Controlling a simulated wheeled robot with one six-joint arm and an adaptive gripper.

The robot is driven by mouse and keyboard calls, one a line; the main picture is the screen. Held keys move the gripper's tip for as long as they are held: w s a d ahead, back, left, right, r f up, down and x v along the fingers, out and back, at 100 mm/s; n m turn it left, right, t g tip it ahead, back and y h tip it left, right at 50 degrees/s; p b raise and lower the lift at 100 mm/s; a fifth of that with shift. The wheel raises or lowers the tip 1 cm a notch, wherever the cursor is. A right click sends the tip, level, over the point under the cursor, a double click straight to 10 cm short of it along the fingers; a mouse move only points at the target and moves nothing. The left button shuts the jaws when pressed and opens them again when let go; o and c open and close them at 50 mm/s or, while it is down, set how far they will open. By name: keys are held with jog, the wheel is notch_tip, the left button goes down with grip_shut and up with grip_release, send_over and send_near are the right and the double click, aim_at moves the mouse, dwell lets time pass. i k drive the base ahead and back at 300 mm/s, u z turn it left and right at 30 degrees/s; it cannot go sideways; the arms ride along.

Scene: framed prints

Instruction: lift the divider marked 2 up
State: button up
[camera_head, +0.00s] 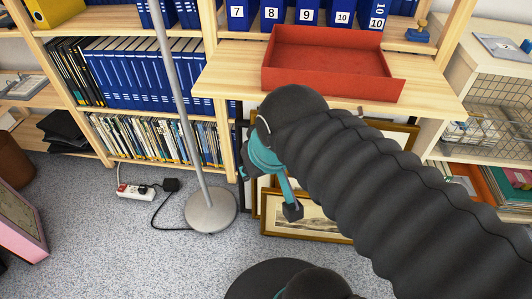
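I see no divider marked 2 in the head view. The numbered blue binders (307,14) on the upper shelf show 7, 8, 9 and 10. My gripper (268,191), with teal parts and dark fingertips, is low in front of the framed prints (298,216) that lean under the wooden desk board. Its fingertips look spread apart, with nothing seen between them. My thick black arm hides much of the prints and the space under the board.
An open red tray (330,62) sits on the desk board (228,76). A grey pole with a round base (211,210) stands left of my gripper. A power strip (136,191) and its cable lie on the carpet. Shelves with files stand behind, wire baskets (490,110) at right.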

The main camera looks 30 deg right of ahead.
aim_at(501, 48)
jog(key=z, duration=3.55)
jog(key=i, duration=2.55)
jog(key=u, duration=2.85)
